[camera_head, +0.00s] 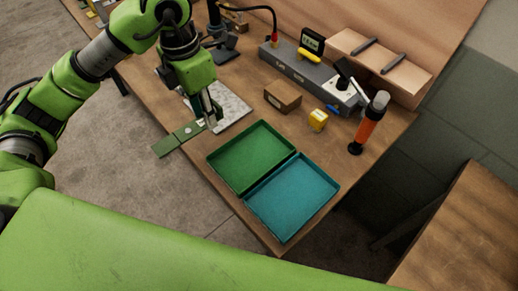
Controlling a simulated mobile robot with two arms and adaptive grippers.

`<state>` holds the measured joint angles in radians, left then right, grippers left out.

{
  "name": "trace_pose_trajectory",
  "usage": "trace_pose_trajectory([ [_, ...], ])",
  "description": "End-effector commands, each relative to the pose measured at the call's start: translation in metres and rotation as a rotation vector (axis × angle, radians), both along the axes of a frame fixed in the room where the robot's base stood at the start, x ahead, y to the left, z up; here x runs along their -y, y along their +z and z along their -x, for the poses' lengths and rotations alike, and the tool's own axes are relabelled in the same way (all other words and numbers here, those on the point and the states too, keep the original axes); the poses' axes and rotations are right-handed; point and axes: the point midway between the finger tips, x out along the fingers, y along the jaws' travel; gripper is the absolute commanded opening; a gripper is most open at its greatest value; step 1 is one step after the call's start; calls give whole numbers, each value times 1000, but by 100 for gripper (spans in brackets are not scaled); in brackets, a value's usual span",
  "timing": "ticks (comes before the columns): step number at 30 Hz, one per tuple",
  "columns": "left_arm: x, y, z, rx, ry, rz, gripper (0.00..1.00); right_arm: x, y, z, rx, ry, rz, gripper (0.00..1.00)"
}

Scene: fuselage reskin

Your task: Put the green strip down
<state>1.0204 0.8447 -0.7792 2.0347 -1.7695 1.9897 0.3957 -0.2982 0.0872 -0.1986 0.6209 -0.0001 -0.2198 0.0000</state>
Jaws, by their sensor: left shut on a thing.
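The green strip (172,143) is a flat dark green piece at the left of the table. Its left end reaches out past the table's front edge. My left gripper (212,121) points down at the strip's right end and is shut on it, beside a grey metal plate (234,108). The gripper hides part of that end. I cannot tell whether the strip touches the table. My right gripper is not in view.
A green tray (251,155) and a teal tray (292,197) lie side by side, empty, near the table's front corner. Behind them are a cardboard box (282,97), a yellow block (318,120) and an orange-handled tool (368,124). A wooden surface (462,235) stands at right.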

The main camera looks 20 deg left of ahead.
Motion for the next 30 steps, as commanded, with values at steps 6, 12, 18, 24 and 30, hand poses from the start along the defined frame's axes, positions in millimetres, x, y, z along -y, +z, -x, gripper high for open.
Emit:
trace_pose_trajectory([
  [6,38,-11,-13,-6,9,4,1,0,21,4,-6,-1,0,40],
  [12,85,-33,-31,-5,9,3,1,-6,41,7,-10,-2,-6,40],
  [18,111,-71,-42,-5,12,1,1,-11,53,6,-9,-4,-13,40],
  [24,122,-88,-48,-1,12,1,1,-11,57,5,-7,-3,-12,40],
  [30,129,-110,-49,-6,13,-1,1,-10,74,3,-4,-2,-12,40],
])
